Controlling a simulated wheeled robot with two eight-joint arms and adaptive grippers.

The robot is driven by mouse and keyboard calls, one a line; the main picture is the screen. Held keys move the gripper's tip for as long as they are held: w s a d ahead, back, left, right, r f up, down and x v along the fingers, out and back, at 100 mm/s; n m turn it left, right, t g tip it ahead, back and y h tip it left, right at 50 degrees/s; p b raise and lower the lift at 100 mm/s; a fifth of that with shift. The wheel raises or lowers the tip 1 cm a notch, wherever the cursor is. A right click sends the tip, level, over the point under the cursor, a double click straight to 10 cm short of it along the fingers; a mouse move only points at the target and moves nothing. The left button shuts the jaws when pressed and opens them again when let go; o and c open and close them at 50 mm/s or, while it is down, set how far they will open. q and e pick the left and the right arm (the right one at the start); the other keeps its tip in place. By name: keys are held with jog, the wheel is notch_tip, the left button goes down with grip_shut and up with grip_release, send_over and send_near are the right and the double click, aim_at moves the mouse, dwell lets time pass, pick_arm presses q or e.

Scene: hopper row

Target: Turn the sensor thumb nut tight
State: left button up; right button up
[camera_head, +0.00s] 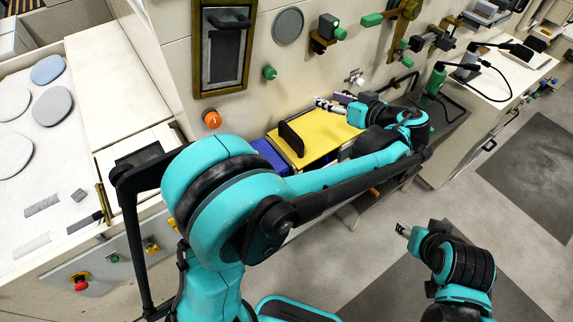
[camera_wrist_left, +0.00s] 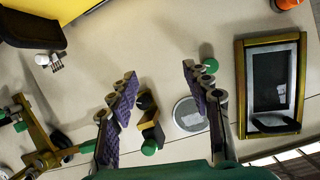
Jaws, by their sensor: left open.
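My left gripper (camera_head: 332,103) is open and empty in front of the wall panel, above the yellow surface. In the left wrist view its two purple-padded fingers (camera_wrist_left: 160,88) are wide apart with nothing between the tips. A dark and brass sensor-like block with a green knob (camera_head: 340,33) is on the panel; it shows beyond the left finger in the left wrist view (camera_wrist_left: 149,147). A small white fitting with a metallic threaded part (camera_head: 355,77) is lower on the panel, and also in the wrist view (camera_wrist_left: 45,60). I cannot tell which is the sensor thumb nut. My right gripper (camera_head: 403,230) is over the floor at lower right.
A brass-framed window (camera_head: 223,45), grey disc (camera_head: 288,26), green knob (camera_head: 269,72) and orange knob (camera_head: 212,119) are on the panel. A yellow lid with a black handle (camera_head: 320,133) lies below. Brass valve levers (camera_head: 400,28) stick out at the upper right. Floor is clear at right.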

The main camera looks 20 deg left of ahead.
pick_arm(q)
jog(key=s+a+f+m+g+h+b, duration=0.1)
jog(key=s+a+f+m+h+b, duration=0.1)
jog(key=s, duration=0.5)
jog(key=s+a+f+m+g+h+b, duration=0.1)
jog(key=s+a+f+m+h+b, duration=0.2)
jog(key=s+a+f, duration=0.3)
notch_tip(320, 180, down, 3)
jog(key=shift+s+a+r+h, duration=0.1)
jog(key=shift+s+a+h, duration=0.25)
jog(key=shift+a+h, duration=0.3)
jog(key=s+d+f+m+t+h+b, duration=0.1)
jog(key=s+f+m+h+b, duration=0.2)
jog(key=s+f, duration=0.7)
jog(key=shift+s+d+h+b, duration=0.15)
jog(key=shift+s+h+b, duration=0.3)
jog(key=shift+h+b, duration=0.45)
jog(key=shift+r, duration=0.1)
